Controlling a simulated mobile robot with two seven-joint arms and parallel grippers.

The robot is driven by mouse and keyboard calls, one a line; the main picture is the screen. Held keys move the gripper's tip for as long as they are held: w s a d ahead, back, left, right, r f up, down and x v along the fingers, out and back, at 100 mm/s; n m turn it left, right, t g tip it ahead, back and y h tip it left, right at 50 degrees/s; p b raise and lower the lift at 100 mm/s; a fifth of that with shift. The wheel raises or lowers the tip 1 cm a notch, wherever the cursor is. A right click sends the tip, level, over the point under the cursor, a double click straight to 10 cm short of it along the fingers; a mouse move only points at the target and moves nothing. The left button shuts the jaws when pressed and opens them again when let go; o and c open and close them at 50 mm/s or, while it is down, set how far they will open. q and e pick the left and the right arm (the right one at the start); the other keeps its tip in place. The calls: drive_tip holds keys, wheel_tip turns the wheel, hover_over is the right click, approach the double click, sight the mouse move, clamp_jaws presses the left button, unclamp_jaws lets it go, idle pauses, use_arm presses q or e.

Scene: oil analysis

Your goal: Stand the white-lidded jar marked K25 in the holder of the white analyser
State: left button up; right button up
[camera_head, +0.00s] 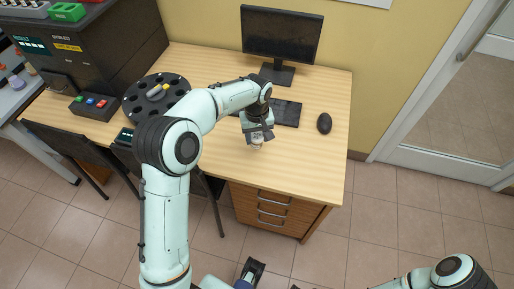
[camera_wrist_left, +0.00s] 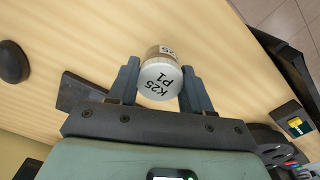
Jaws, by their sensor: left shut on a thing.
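My left gripper (camera_head: 257,141) is over the wooden desk near its front edge. It is shut on the jar marked K25 (camera_wrist_left: 160,82), with one finger on each side. In the left wrist view the round white lid faces the camera and reads "K25 P1"; the jar's brownish side shows beyond it. In the head view the jar is small and mostly hidden below the gripper. I cannot tell whether it is clear of the desk top. I cannot make out the white analyser or its holder in either view.
On the desk (camera_head: 300,170) are a monitor (camera_head: 281,35), a keyboard (camera_head: 286,113), a mouse (camera_head: 324,124) and a black carousel (camera_head: 135,108) holding a small cylinder. A dark instrument (camera_head: 90,60) and a button box (camera_head: 95,106) stand left. The desk's front right is clear.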

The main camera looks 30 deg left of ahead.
use_arm(q)
wheel_tip(320, 180, down, 7)
drive_tip(key=shift+r, duration=0.2)
idle(0.3)
drive_tip(key=shift+f+b, duration=0.15)
drive_tip(key=shift+b, duration=0.2)
drive_tip(key=o, duration=1.1)
drive_tip(key=shift+c, duration=0.2)
